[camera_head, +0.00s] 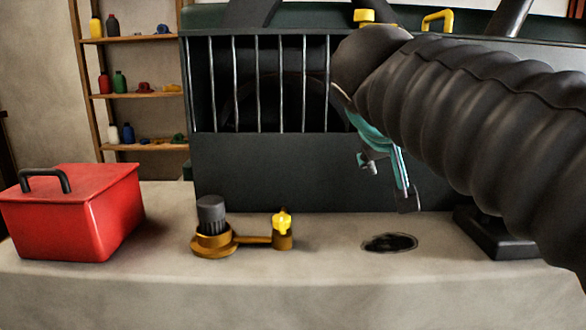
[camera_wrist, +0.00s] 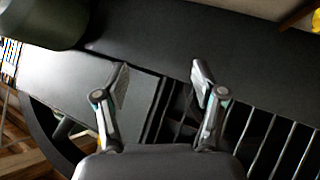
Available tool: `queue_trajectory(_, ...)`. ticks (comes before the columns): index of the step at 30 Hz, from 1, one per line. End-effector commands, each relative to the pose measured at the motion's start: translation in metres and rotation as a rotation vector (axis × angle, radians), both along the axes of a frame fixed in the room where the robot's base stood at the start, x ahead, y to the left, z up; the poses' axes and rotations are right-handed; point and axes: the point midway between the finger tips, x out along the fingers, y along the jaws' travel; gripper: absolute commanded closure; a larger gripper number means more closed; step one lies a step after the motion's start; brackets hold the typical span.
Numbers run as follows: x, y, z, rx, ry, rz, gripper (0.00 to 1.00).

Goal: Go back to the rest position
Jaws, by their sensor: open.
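My gripper (camera_head: 387,183) hangs from my dark ribbed arm in the head view, in front of the dark machine (camera_head: 270,170) and above the bench. In the wrist view my gripper (camera_wrist: 161,80) has its two fingers spread apart with nothing between them. The wrist view looks onto the machine's dark panel (camera_wrist: 160,40) and the bars (camera_wrist: 275,145). My arm covers the right part of the machine in the head view.
On the bench (camera_head: 250,292) stand a red toolbox (camera_head: 75,212) at left and a brass fitting (camera_head: 214,245) with a dark grey knob (camera_head: 211,214) and a yellow knob (camera_head: 282,222). A dark round hole or patch (camera_head: 389,243) lies below my gripper. Shelves (camera_head: 138,95) stand behind.

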Motion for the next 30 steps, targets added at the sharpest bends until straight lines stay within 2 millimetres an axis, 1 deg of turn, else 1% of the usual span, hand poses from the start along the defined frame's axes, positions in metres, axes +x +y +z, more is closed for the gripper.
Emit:
queue_trajectory(1,-0.015,-0.008,-0.025,0.022,0.056,0.013,0.30)
queue_trajectory(2,-0.022,-0.010,-0.040,0.039,0.086,0.026,0.30)
queue_trajectory(3,-0.033,-0.012,-0.061,0.063,0.126,0.042,0.30)
queue_trajectory(5,-0.051,-0.015,-0.092,0.101,0.181,0.063,0.30)
queue_trajectory(6,-0.063,-0.015,-0.112,0.130,0.213,0.077,0.30)
queue_trajectory(8,-0.081,-0.015,-0.142,0.176,0.256,0.095,0.30)
queue_trajectory(9,-0.093,-0.015,-0.161,0.207,0.281,0.103,0.30)
queue_trajectory(12,-0.119,-0.011,-0.202,0.283,0.323,0.121,0.30)
queue_trajectory(15,-0.139,-0.007,-0.232,0.342,0.347,0.129,0.30)
queue_trajectory(18,-0.151,-0.003,-0.250,0.381,0.358,0.134,0.30)
queue_trajectory(21,-0.156,-0.001,-0.259,0.399,0.362,0.135,0.30)
queue_trajectory(30,-0.156,-0.001,-0.259,0.399,0.362,0.136,0.30)
